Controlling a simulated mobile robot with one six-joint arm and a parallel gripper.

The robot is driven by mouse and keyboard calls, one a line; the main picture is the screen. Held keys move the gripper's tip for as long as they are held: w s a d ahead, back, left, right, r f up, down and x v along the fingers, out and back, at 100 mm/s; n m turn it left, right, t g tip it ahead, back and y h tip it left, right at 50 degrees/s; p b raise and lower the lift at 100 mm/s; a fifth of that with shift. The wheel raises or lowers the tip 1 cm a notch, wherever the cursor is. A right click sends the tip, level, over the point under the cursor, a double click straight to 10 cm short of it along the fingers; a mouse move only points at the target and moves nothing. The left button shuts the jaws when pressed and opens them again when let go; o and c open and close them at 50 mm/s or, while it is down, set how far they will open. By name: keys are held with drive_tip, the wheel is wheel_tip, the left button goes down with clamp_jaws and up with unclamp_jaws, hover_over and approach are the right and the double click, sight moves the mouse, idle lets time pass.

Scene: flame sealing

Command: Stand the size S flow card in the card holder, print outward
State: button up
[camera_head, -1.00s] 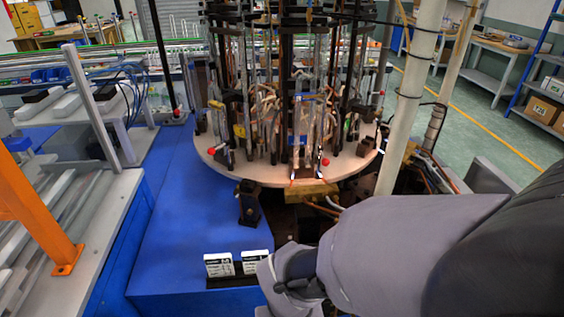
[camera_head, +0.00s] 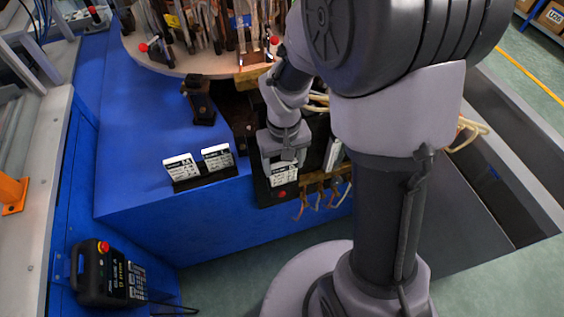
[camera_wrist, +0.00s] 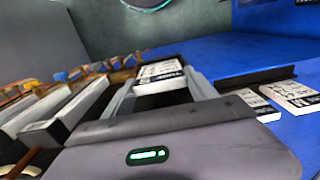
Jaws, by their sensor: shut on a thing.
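The card holder (camera_head: 205,179) is a dark low strip near the blue bench's front edge. Two printed white cards stand in it, a left one (camera_head: 181,167) and a right one (camera_head: 216,156). In the wrist view, the dark holder strip (camera_wrist: 256,77) lies right of my gripper.
A white-faced block (camera_head: 333,153) and hoses lie right of my gripper. A round machine table (camera_head: 190,62) rises behind, and a black fixture (camera_head: 199,101) stands behind the holder. A black pendant (camera_head: 103,272) hangs at lower left. The blue bench top (camera_head: 135,140) left of the holder is clear.

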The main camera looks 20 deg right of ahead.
drive_tip(key=shift+f, duration=0.25)
drive_tip(key=o, duration=1.4)
drive_tip(key=shift+r, duration=0.1)
